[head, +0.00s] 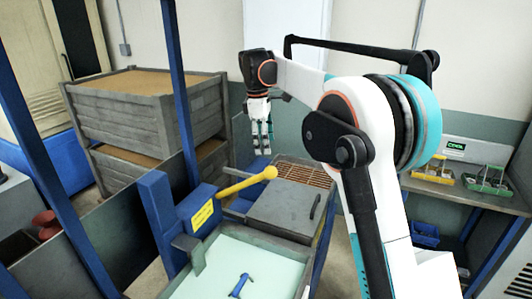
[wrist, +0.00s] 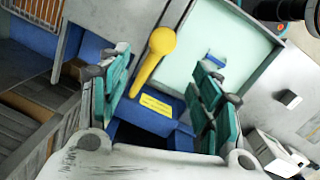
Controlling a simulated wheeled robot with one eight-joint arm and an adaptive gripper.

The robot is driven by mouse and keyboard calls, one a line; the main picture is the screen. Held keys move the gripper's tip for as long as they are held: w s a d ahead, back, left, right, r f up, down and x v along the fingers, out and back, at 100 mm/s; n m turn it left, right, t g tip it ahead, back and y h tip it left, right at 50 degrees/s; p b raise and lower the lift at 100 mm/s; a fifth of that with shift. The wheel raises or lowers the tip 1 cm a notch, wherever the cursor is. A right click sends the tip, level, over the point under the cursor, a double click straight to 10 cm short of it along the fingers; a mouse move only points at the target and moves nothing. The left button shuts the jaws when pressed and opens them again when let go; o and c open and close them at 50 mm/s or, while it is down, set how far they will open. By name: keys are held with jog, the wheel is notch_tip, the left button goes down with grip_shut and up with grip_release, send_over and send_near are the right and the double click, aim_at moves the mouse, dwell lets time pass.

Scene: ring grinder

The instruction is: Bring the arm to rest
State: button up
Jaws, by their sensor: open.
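My gripper (head: 262,140) hangs pointing down at the end of my raised arm, left of centre in the head view and above the machine. In the wrist view my gripper (wrist: 165,62) has its two teal fingers spread apart, with nothing held between them. Beyond the fingers are a yellow lever (wrist: 152,62) with a round knob and a blue housing (wrist: 150,118) with a yellow label. The lever (head: 246,184) shows below the gripper in the head view, with a visible gap between them.
A pale green tray (head: 215,275) holds a small blue part (head: 240,285). Behind it is a grey lid (head: 285,210) with a handle. Stacked grey crates (head: 120,122) and blue posts (head: 178,75) stand left. A bench (head: 465,195) at right bears yellow and green carriers.

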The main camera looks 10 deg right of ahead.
jog(key=shift+r, duration=0.55)
jog(key=s+d+f+m+t+y+b, duration=0.1)
jog(key=s+d+m+t+b, duration=0.2)
jog(key=s, duration=0.8)
jog(key=s+d+f+m+t+b, duration=0.15)
jog(key=s+m+b, duration=0.25)
jog(key=s, duration=0.7)
jog(key=s+d+f+m+t+b, duration=0.2)
jog(key=s+f+m+b, duration=0.3)
jog(key=s+f, duration=1.2)
jog(key=shift+s+d+m+b, duration=0.3)
jog(key=shift+s+m, duration=0.8)
jog(key=shift+s, duration=0.05)
